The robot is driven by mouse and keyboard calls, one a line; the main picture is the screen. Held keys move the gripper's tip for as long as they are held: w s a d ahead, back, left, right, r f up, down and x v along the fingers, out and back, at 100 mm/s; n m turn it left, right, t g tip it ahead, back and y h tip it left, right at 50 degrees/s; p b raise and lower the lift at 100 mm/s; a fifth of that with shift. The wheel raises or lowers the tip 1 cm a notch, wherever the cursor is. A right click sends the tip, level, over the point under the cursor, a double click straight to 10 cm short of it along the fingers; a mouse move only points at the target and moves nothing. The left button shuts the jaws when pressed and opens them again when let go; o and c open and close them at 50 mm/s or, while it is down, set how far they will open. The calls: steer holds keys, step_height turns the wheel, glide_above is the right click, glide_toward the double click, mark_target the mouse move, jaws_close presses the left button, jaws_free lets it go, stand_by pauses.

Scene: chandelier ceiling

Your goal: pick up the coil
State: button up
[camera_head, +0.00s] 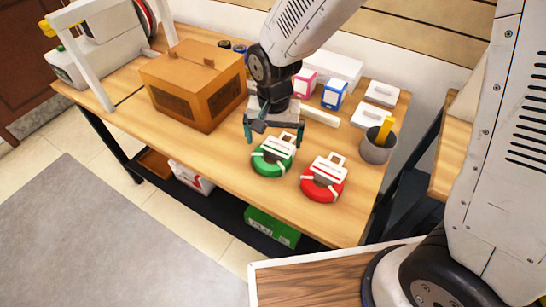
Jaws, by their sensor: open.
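Two coils lie near the front right of the wooden table (225,155): a green coil (262,166) and a red coil (318,190), each with a white label card and white bands. My gripper (273,138) points down just behind and above the green coil. Its teal fingers are spread apart, with nothing seen between them. I cannot tell whether a finger touches the card of the green coil. The red coil is apart, to the right of my gripper.
A brown box (196,85) stands left of my gripper. A grey cup (376,150) with a yellow item stands at the right edge. White, pink and blue boxes (334,93) stand behind my gripper. A lower shelf holds a green box (271,227). The table's front-left strip is clear.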

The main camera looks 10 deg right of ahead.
mark_target(272, 154)
steer(key=f, duration=0.5)
steer(key=w+f, duration=0.1)
steer(key=f, duration=0.2)
steer(key=shift+a+f, duration=0.1)
steer(key=c, duration=0.9)
steer(key=shift+c, duration=0.2)
step_height(272, 154, up, 10)
